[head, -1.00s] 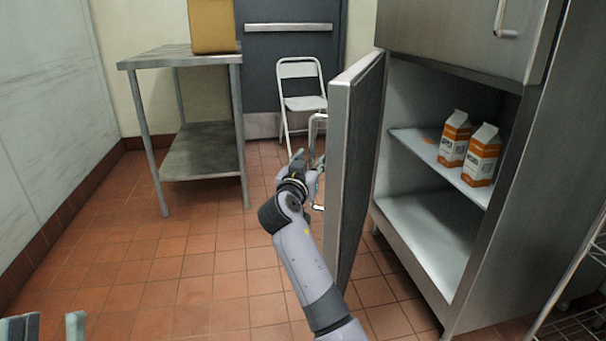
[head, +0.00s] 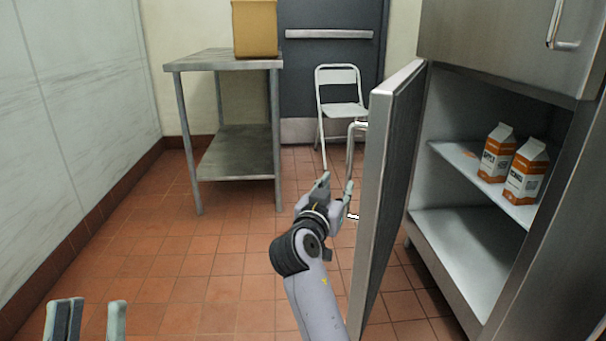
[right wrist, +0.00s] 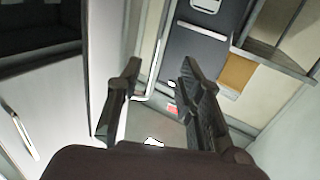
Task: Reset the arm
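My right arm reaches up from the bottom of the head view, and its gripper (head: 337,198) is beside the outer face of the open fridge door (head: 385,190), near the door's handle (head: 352,165). In the right wrist view the right gripper's two fingers (right wrist: 158,98) are spread apart with nothing between them.
The fridge's lower compartment stands open, with two orange and white cartons (head: 497,152) (head: 525,170) on its shelf (head: 455,158). A steel table (head: 195,62) holds a tan box (head: 255,28). A folding chair (head: 340,108) stands before the dark door (head: 300,60). Open tiled floor lies at left.

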